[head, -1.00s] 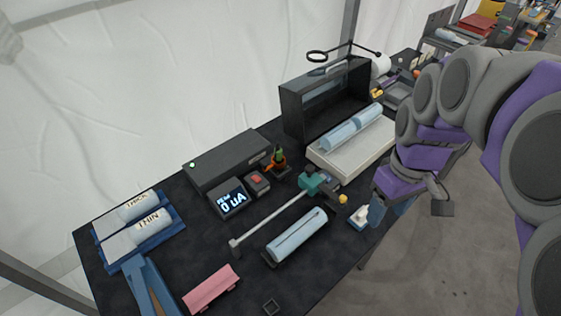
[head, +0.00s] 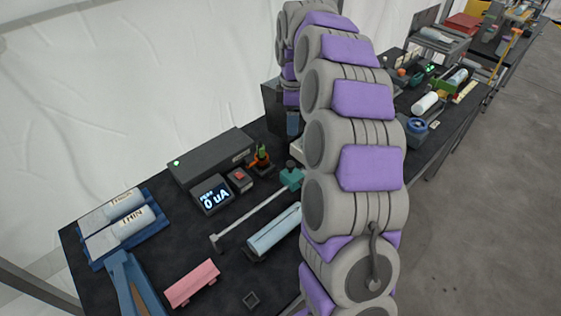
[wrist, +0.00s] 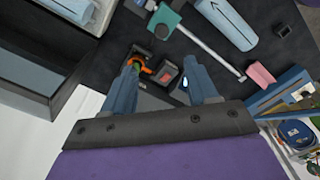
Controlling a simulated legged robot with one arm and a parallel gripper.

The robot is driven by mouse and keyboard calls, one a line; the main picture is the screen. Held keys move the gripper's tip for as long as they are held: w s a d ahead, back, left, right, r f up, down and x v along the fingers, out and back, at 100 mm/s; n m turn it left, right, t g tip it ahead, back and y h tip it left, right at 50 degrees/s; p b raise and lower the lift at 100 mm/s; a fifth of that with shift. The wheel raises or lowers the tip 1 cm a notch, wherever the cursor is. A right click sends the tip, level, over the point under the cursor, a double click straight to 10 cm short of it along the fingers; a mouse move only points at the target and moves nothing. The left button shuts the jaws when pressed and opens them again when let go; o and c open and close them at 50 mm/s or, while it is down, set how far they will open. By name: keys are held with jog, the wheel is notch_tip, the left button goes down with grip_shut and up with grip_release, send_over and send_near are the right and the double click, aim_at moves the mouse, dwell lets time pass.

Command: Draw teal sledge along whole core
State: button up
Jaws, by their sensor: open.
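The teal sledge (head: 290,178) sits at the far end of a thin pale rail (head: 250,213), partly hidden by my arm in the head view. In the wrist view the teal sledge (wrist: 164,20) shows at the top, beyond my fingertips. The pale blue core (head: 273,230) lies in a dark cradle alongside the rail; its right end is hidden by my arm. It also shows in the wrist view (wrist: 226,22), with a dark line along it. My gripper (wrist: 160,73) is open and empty, with its two blue fingers apart, above the bench and clear of the sledge.
A meter reading 0 uA (head: 212,194), a red-button box (head: 240,180) and an orange-and-green item (head: 260,158) stand behind the rail. A dark open box (wrist: 38,65) is beside my gripper. A pink block (head: 192,283) lies at the front.

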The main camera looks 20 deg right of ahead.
aim_at(290, 163)
notch_tip(290, 163, down, 15)
jog(key=b, duration=0.2)
jog(key=shift+f+b, duration=0.15)
jog(key=shift+b, duration=0.25)
jog(key=shift+a+f, duration=0.15)
jog(key=shift+f, duration=0.75)
jog(key=shift+c, duration=0.3)
grip_shut()
